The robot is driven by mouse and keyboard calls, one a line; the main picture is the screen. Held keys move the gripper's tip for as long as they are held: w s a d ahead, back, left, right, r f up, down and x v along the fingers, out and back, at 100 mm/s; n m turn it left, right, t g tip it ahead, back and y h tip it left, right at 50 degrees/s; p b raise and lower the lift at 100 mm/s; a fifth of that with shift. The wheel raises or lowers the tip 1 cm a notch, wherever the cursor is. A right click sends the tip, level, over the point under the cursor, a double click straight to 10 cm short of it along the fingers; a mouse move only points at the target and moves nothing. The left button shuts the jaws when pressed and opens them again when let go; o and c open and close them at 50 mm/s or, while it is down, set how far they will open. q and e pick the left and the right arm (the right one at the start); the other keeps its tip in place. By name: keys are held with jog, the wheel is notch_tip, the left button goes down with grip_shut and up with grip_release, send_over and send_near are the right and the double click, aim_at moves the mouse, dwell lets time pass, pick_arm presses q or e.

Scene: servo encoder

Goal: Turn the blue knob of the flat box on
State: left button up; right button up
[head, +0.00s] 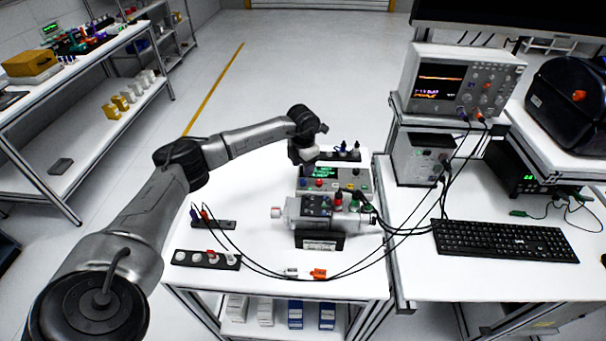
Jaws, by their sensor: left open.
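The flat box (349,180) is a light grey unit with a small green display, red and green controls on its front face. It sits on the white table behind a grey cylindrical motor unit. My left gripper (309,167) points down over the box's left end, close to it. It is open, with nothing seen between its fingers. I cannot tell whether the fingers touch anything. My right gripper is not in view.
The motor unit (318,210) on a black stand (320,240) is in front of the box, with black cables running right to an oscilloscope (455,82). A socket strip (207,259) and cable lie at front left. A keyboard (504,241) is at right.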

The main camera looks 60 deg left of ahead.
aim_at(303, 180)
pick_arm(q)
notch_tip(303, 180, up, 8)
jog(key=shift+f+p, duration=0.25)
jog(key=shift+p, duration=0.05)
dwell(0.4)
